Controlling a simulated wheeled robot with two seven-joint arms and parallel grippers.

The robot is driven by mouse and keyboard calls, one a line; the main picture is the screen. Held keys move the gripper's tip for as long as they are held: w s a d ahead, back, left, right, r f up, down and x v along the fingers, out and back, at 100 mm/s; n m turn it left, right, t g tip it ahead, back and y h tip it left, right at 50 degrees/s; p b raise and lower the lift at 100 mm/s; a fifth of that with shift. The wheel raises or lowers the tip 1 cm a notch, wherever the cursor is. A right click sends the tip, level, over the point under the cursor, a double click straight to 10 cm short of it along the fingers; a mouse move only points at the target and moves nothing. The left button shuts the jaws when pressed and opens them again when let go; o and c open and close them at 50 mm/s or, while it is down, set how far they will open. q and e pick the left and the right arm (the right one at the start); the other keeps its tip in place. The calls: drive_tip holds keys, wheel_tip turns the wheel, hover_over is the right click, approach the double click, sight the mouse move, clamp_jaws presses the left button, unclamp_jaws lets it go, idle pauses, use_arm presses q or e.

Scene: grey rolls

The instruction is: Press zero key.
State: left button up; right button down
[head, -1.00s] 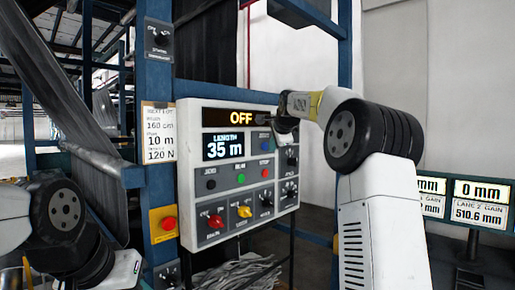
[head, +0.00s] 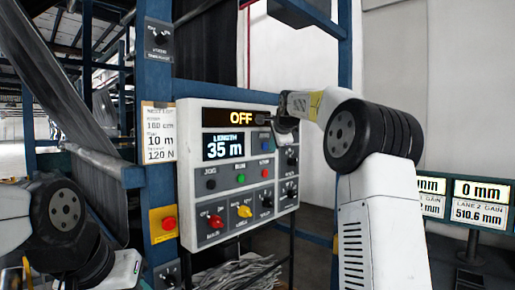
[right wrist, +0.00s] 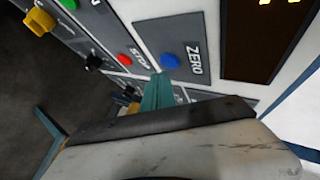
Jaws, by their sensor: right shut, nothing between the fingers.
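The zero key is a round blue button (right wrist: 170,61) on a dark plate lettered ZERO in the right wrist view. In the head view it is small on the control panel (head: 187,150), below my right gripper. My right gripper (head: 272,121) is at the panel's upper right, shut and empty. In the right wrist view its teal fingertips (right wrist: 160,75) are close beside the blue button, towards the red STOP button. I cannot tell whether they touch the panel. My left arm shows at the left, but its fingers are not in view.
The panel's display (head: 223,146) reads LENGTH 35 m, under an OFF sign (head: 240,119). A red STOP button (right wrist: 125,60) neighbours the zero key. Several knobs sit lower. A red button on a yellow plate (head: 164,224) is on the blue post. Gauge displays (head: 481,203) stand at right.

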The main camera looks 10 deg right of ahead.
drive_tip(key=shift+w+a, duration=0.1)
drive_tip(key=shift+w+a, duration=0.15)
drive_tip(key=shift+w, duration=0.1)
drive_tip(key=shift+w+a, duration=0.25)
drive_tip(key=shift+w, duration=0.05)
idle(0.8)
drive_tip(key=shift+s+d, duration=0.5)
drive_tip(key=shift+s, duration=0.15)
drive_tip(key=shift+s, duration=0.1)
drive_tip(key=s+d, duration=0.3)
drive_tip(key=shift+s, duration=0.35)
idle(0.3)
idle(0.4)
